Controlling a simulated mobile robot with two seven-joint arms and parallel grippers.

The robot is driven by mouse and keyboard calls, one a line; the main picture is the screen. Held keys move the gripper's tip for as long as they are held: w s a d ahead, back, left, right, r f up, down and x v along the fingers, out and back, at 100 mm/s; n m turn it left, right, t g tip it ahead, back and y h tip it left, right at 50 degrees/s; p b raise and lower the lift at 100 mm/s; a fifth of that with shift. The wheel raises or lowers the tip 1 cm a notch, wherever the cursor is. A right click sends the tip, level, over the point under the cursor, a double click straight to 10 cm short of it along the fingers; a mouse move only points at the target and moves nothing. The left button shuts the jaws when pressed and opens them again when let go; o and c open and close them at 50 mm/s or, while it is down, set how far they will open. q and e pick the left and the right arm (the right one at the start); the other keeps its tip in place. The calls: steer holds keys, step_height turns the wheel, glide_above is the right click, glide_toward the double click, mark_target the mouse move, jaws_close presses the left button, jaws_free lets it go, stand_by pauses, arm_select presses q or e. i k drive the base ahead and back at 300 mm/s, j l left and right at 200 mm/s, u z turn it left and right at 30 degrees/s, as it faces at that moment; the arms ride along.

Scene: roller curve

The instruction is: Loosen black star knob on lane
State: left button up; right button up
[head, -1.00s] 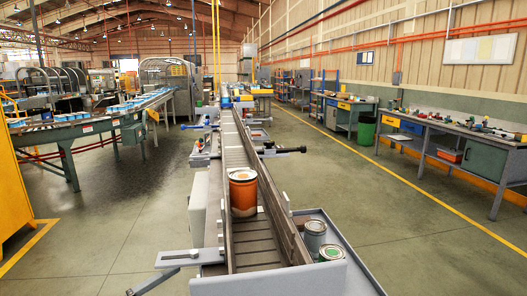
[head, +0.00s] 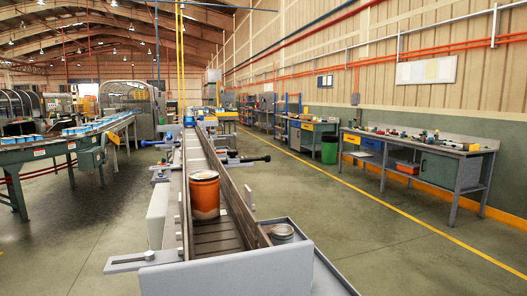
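The lane (head: 213,232) is a long grey conveyor channel with brown side rails, running away from me through the middle of the head view. An orange can (head: 204,195) stands upright in it. A black rod with a dark knob-like end (head: 266,158) sticks out from the lane's right side. A blue-ended rod (head: 147,143) sticks out on the left. Which black part is the star knob is too small to tell. Neither of my grippers is in view.
A grey tray (head: 318,272) with a metal can (head: 282,234) sits at the lane's near right. A flat bracket (head: 138,261) juts out at the near left. Workbenches (head: 440,172) line the right wall, with open floor between. A second conveyor (head: 60,152) stands at the left.

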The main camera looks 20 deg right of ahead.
mark_target(232, 153)
steer(key=i+l+z, duration=0.1)
steer(key=l+z, duration=0.2)
steer(key=i+l+z, duration=0.1)
steer(key=l+z, duration=0.25)
steer(key=l, duration=0.2)
steer(key=i+l+z, duration=0.15)
steer(key=l+z, duration=0.15)
steer(key=i+l+z, duration=0.25)
steer(key=i+l, duration=0.4)
steer(key=i+l+z, duration=0.25)
steer(key=i+l, duration=0.25)
steer(key=i, duration=0.2)
steer(key=i+u, duration=0.2)
steer(key=u, duration=0.25)
steer(key=i+u, duration=0.2)
steer(key=u, duration=0.2)
steer(key=i+l+u, duration=0.1)
steer(key=u, duration=0.35)
steer(key=i+l+u, duration=0.2)
steer(key=u, duration=0.25)
steer(key=i+l+u, duration=0.1)
steer(key=u, duration=0.35)
steer(key=i+l+u, duration=0.15)
steer(key=u, duration=0.25)
steer(key=i+l+u, duration=0.2)
steer(key=u, duration=0.25)
steer(key=i+l+u, duration=0.1)
steer(key=l+u, duration=0.15)
steer(key=u, duration=0.2)
